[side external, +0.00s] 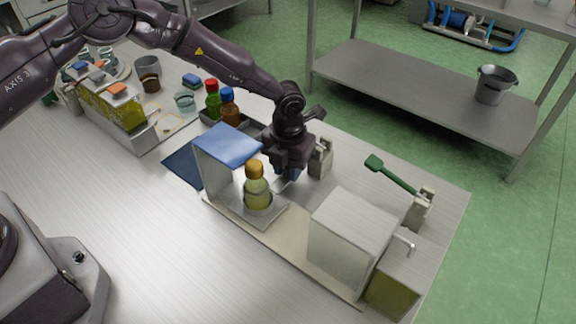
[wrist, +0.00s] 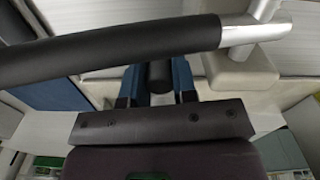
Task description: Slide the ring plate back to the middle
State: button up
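The ring plate (side external: 270,217) is a small grey square plate with a raised ring, on the beige base board in the side view. A bottle (side external: 256,187) with yellow-green liquid and an orange cap stands upright in its ring. My gripper (side external: 289,174) points down behind the bottle, beside the blue-topped housing, and partly hidden. In the wrist view its blue fingers (wrist: 158,88) stand apart with a dark round bar between them. Whether they grip that bar is unclear. The ring plate cannot be made out in the wrist view.
The blue-topped housing (side external: 228,146) stands close left of the bottle. A beige bracket (side external: 321,158) stands right of my gripper. A thick black handle (wrist: 130,50) crosses the wrist view. A white box (side external: 350,235) and a green-ended lever (side external: 390,174) stand to the right.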

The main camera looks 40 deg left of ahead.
grip_shut()
jog(key=d, duration=0.8)
jog(key=o, duration=0.8)
grip_release()
jog(key=shift+r, duration=0.15)
notch_tip(320, 180, up, 13)
